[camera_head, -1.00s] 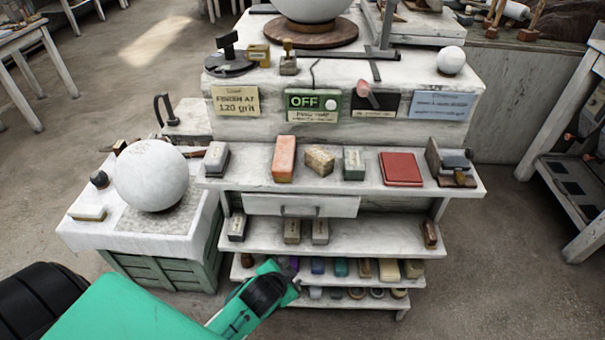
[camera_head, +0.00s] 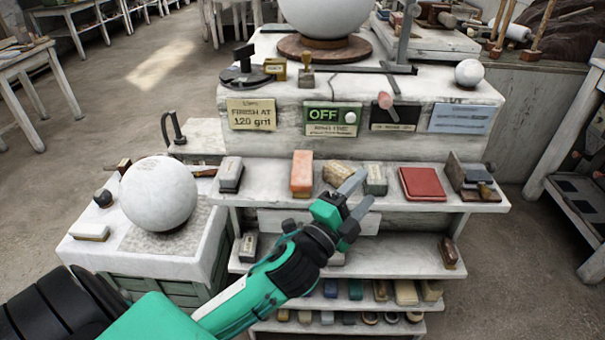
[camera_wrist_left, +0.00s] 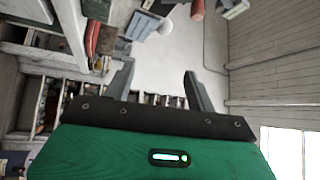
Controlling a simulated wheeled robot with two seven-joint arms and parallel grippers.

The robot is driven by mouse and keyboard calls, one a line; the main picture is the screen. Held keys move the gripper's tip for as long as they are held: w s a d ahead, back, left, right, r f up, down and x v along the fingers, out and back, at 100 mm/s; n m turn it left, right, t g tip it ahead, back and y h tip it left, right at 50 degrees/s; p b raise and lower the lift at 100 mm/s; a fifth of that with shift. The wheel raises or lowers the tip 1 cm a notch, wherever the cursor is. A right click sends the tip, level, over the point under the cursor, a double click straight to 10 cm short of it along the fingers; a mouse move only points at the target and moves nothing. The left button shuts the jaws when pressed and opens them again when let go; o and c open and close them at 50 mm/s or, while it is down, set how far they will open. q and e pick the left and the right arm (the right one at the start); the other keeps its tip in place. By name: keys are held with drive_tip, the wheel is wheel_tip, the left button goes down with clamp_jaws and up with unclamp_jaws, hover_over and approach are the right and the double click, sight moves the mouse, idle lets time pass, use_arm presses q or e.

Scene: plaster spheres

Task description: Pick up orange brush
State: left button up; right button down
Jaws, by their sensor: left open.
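An orange, block-shaped object (camera_head: 302,173), which looks like the orange brush, stands on the upper shelf in the head view, between a grey-white block and a tan stone-like block. My left gripper (camera_head: 365,187) is to its right, in front of the shelf, with its two grey fingers apart and nothing between them. The fingers overlap the tan block and a green-grey block in the picture; I cannot tell whether they touch. In the left wrist view the open fingers (camera_wrist_left: 158,82) also show empty. I cannot pick out the orange brush for sure there. My right gripper is not in view.
The upper shelf (camera_head: 470,204) also holds a tan block (camera_head: 338,172), a green-grey block (camera_head: 376,180), a red pad (camera_head: 422,184) and a metal-and-wood tool (camera_head: 472,178). A white sphere (camera_head: 158,196) sits on a side table at left. Lower shelves hold several small blocks.

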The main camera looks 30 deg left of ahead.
use_arm(q)
drive_tip(key=s+d+r+m+g+h, duration=0.2)
drive_tip(key=d+r+m+g+h, duration=0.3)
drive_tip(key=m+h, duration=0.5)
drive_tip(key=s+d+r+m+g+h, duration=0.2)
drive_tip(key=d+r+m+h, duration=0.4)
drive_tip(key=m, duration=0.8)
drive_tip(key=m+g+y, duration=0.9)
drive_tip(key=m+y, duration=1.3)
drive_tip(key=m, duration=0.2)
approach(302, 167)
drive_tip(key=x, duration=0.6)
drive_tip(key=shift+a+f, duration=0.1)
drive_tip(key=shift+p+x, duration=0.65)
drive_tip(key=shift+x, duration=1.9)
drive_tip(key=c, duration=0.8)
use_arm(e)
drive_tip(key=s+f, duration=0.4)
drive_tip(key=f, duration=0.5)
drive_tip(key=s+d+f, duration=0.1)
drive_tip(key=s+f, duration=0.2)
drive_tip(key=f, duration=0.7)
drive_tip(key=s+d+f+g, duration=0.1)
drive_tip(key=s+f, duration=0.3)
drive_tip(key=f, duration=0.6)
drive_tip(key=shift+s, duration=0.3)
